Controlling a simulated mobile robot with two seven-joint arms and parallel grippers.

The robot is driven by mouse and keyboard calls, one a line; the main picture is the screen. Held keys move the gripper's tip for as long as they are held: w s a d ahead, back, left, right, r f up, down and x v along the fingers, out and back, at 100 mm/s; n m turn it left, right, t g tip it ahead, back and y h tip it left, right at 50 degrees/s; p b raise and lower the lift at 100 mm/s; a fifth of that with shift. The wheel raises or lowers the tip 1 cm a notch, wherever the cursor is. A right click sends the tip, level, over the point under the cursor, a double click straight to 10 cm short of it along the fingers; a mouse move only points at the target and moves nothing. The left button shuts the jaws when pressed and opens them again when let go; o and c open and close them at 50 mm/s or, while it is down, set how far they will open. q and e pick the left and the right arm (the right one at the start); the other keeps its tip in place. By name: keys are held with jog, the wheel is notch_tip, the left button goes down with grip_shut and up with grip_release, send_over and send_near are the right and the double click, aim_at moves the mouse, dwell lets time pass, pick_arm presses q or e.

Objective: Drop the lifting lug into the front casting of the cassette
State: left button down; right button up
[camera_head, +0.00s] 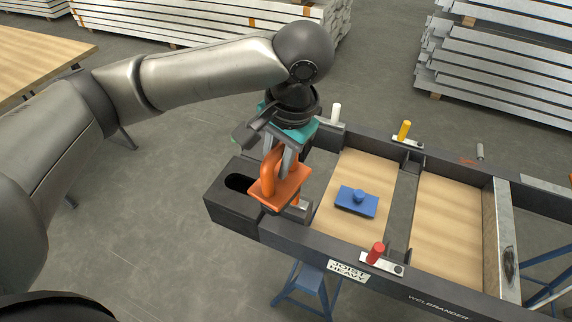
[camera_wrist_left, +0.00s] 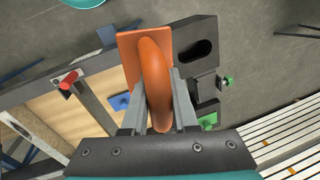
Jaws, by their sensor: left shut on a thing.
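The orange lifting lug (camera_head: 283,190) has a flat plate below and a thick loop above. My left gripper (camera_head: 280,165) is shut on its loop, with the plate hanging at the bottom. In the left wrist view the lug (camera_wrist_left: 143,55) is between the grey fingers (camera_wrist_left: 158,105). The front casting (camera_head: 228,207) is a dark block at the cassette's near left corner, with an oval slot in its top. In the head view the lug overlaps the area right of the slot. The slot also shows clear beside the plate in the left wrist view (camera_wrist_left: 212,28). The plate's underside is hidden. My right gripper is out of view.
The dark cassette frame (camera_head: 440,296) has wooden panels. A blue block (camera_head: 356,202) lies on one. Red (camera_head: 376,253), yellow (camera_head: 404,130) and white (camera_head: 336,112) pegs stand up along the frame. A blue trestle (camera_head: 308,284) is underneath. Metal stacks (camera_head: 500,65) lie behind.

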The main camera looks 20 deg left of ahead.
pick_arm(q)
jog(key=w+m+p, duration=0.2)
jog(key=w+m, duration=0.1)
jog(key=shift+w+a+r+m+t+p, duration=0.15)
jog(key=shift+w+a+m+t+p, duration=0.15)
jog(key=shift+w+p, duration=0.1)
jog(key=w+a+f+m+h+p, duration=0.1)
jog(key=w+a+f+m+p, duration=0.1)
jog(key=a+m+p, duration=0.2)
jog(key=w+a+f+m+t+h+p, duration=0.1)
jog(key=w+a+f+m+p, duration=0.2)
jog(key=a+m+p, duration=0.2)
jog(key=a+m, duration=0.3)
jog(key=shift+w+a+f, duration=0.2)
jog(key=shift+a+f, duration=0.1)
notch_tip(320, 180, down, 6)
jog(key=b, duration=0.6)
jog(key=shift+f, duration=0.2)
jog(key=shift+f+b, duration=1.75)
jog(key=shift+f, duration=1.05)
dwell(1.9)
